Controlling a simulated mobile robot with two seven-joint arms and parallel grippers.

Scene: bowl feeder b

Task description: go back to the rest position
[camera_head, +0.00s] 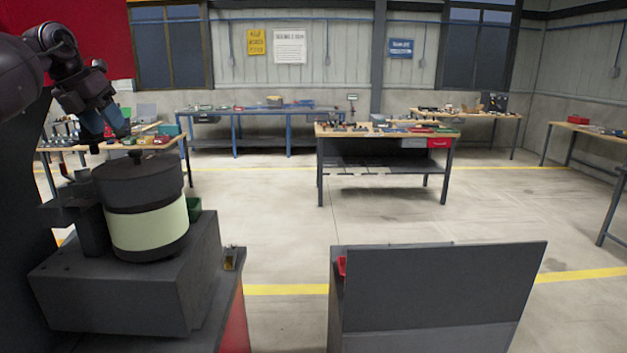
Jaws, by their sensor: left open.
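My left gripper (117,132) is at the upper left, at the end of my dark left arm that comes in from the left edge. It is open, with its fingers pointing down, and nothing shows between them. It hangs over the bowl feeder (147,228), a dark round drum with a pale green band on a grey box base. From this angle I cannot tell the exact gap between the fingers and the drum's top. My right gripper is not in view.
A grey panelled stand (438,295) is at the front right, with a small red item (341,265) at its left edge. A green bin (193,209) sits behind the feeder. Workbenches with tools, such as the middle one (385,131), stand farther back. Open floor (260,220) lies between.

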